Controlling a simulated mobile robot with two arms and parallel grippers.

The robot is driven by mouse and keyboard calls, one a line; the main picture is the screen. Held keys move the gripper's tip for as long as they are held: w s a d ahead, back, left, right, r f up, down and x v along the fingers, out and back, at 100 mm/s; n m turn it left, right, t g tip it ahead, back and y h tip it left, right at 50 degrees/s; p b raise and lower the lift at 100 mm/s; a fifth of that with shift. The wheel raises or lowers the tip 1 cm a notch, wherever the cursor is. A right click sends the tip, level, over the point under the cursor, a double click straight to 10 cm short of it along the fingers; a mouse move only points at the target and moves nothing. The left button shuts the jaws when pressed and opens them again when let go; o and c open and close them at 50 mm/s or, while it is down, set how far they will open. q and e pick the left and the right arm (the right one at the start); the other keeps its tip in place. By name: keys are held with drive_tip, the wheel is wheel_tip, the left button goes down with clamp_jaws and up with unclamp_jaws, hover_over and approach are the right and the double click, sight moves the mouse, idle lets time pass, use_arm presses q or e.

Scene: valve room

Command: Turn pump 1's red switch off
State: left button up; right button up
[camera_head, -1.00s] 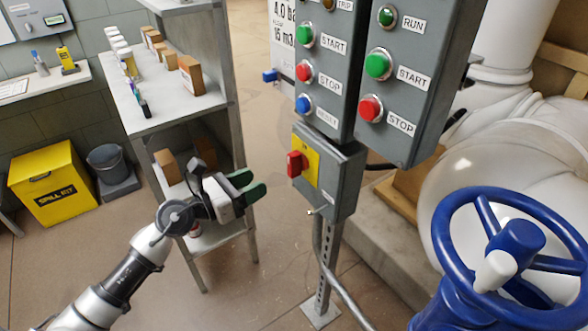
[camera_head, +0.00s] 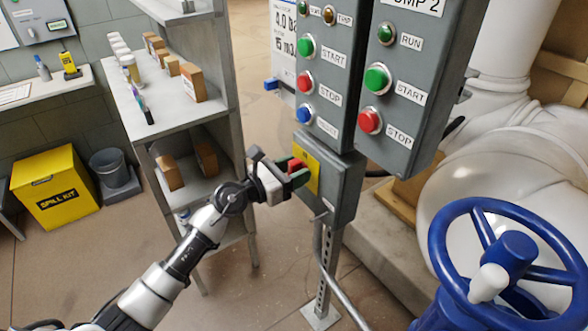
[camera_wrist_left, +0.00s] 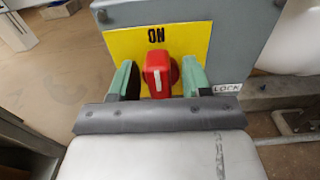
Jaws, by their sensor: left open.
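The red switch (camera_wrist_left: 158,74) sits on a yellow plate (camera_wrist_left: 208,42) marked "ON", on a grey box below the push-button panel. In the head view the red switch (camera_head: 297,166) is partly covered by my gripper. My left gripper (camera_head: 296,176) is open, with its green fingers at the switch. In the left wrist view its fingers (camera_wrist_left: 158,80) stand on either side of the red handle, with a small gap visible on each side. The handle points toward the camera, below the "ON" mark. My right gripper is not in view.
A grey panel (camera_head: 334,60) with START and STOP buttons is above the switch box (camera_head: 345,185). The PUMP 2 panel (camera_head: 410,85) is to its right. A blue valve wheel (camera_head: 448,235) stands at the lower right. A shelf (camera_head: 172,105) with boxes stands left, near my arm.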

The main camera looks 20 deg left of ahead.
use_arm(q)
drive_tip(key=shift+c, duration=0.5)
drive_tip(key=c, duration=0.4)
